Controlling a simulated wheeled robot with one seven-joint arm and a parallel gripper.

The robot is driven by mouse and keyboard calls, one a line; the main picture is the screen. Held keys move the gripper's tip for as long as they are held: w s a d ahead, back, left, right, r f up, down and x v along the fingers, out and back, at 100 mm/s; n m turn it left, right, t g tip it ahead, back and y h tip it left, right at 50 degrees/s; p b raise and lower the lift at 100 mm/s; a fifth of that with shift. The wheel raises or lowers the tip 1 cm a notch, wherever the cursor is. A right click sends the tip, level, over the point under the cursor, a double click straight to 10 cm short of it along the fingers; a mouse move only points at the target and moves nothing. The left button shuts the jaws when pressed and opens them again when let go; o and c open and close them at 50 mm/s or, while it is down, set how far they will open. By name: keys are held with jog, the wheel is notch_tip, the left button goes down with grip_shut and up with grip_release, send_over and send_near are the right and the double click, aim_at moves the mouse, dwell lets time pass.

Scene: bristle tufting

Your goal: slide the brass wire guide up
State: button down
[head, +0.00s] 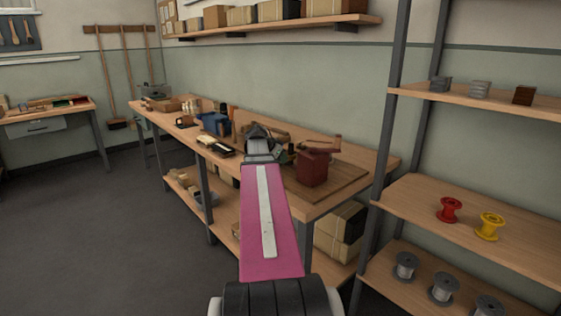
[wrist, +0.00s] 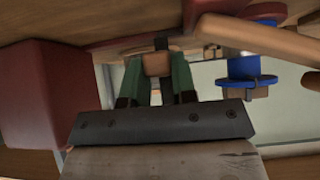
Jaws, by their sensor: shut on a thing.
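My gripper (wrist: 157,82) shows in the wrist view with two green fingers on either side of a small tan-brown block, which appears to be the brass wire guide (wrist: 157,64). The fingers are shut on it. A dark upright post (wrist: 161,43) shows just beyond the block. In the head view my gripper (head: 263,143) is at the bench beside the dark red tufting machine (head: 312,168), and the guide is hidden there. The machine's red body (wrist: 40,95) also shows at the left of the wrist view.
A blue spool (wrist: 250,70) and a wooden bar (wrist: 270,38) lie close on the right in the wrist view. The workbench (head: 345,180) holds a blue bin (head: 214,123) and a brush (head: 220,148). A shelf rack (head: 460,215) with spools stands to the right.

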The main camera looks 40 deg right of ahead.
jog(key=shift+r, duration=1.05)
jog(key=c, duration=0.9)
grip_release()
jog(key=v, duration=1)
jog(key=shift+a+r, duration=0.25)
jog(key=shift+r, duration=0.1)
jog(key=shift+f, duration=0.1)
